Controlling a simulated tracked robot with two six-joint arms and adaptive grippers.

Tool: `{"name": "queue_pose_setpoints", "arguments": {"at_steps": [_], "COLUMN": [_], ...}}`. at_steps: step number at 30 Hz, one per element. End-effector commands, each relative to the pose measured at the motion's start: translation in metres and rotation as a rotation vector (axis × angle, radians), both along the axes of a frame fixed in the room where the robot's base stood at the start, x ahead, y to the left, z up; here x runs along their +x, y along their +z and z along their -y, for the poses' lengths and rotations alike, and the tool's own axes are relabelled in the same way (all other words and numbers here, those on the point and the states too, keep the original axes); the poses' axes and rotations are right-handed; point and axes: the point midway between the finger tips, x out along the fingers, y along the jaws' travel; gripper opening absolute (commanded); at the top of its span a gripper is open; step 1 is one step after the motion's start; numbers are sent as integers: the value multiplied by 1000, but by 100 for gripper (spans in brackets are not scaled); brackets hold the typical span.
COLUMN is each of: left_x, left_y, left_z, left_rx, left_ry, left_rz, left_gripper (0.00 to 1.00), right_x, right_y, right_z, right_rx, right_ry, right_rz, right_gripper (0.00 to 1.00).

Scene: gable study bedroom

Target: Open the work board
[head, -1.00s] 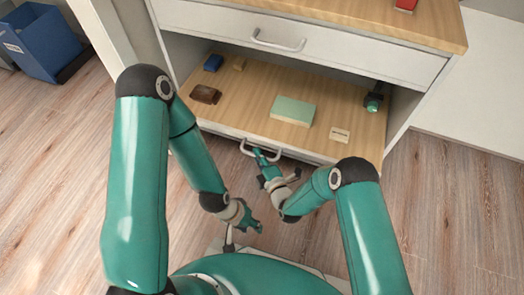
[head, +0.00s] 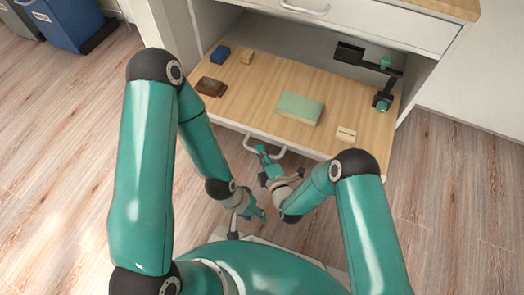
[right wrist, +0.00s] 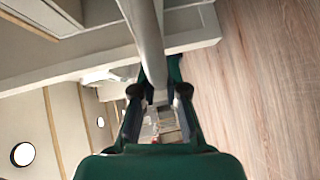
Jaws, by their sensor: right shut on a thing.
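The work board (head: 250,95) is a light wood pull-out panel with a white front edge, standing out from the cabinet below a white drawer. Its bar handle (head: 277,153) is on the front edge. My right gripper (head: 264,153) is shut on this handle; in the right wrist view the pale bar (right wrist: 146,40) runs between its fingers (right wrist: 158,98). My left gripper (head: 256,208) hangs below and in front of the board, apart from it. Its fingers are too small to tell open from shut.
On the board are a green block (head: 299,108), a brown item (head: 211,87), a blue block (head: 220,54), a small wooden block (head: 247,57), a cream piece (head: 346,134) and a black-and-green jointed device (head: 383,100). A blue bin (head: 65,25) stands far left. Floor (head: 60,160) is clear.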

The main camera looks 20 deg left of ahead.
Motion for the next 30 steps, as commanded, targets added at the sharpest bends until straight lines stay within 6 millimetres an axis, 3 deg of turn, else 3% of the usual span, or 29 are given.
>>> {"name": "queue_pose_setpoints", "arguments": {"at_steps": [5,6,10,23,30], "left_x": [0,0,0,0,0], "left_y": [-1,-1,-1,0,0], "left_z": [0,0,0,0,0], "left_rx": [0,0,0,0,0], "left_ry": [0,0,0,0,0], "left_rz": [0,0,0,0,0], "left_gripper": [40,40,40,40,40], "right_x": [-4,-4,-3,-4,-30], "right_y": [-6,-6,-5,-1,2], "right_z": [1,1,1,5,30], "right_rx": [-9,-9,-8,-3,-4], "right_ry": [3,3,2,0,-2], "right_rz": [-14,-14,-13,-4,-11], "right_gripper": [0,15,37,38,38]}}
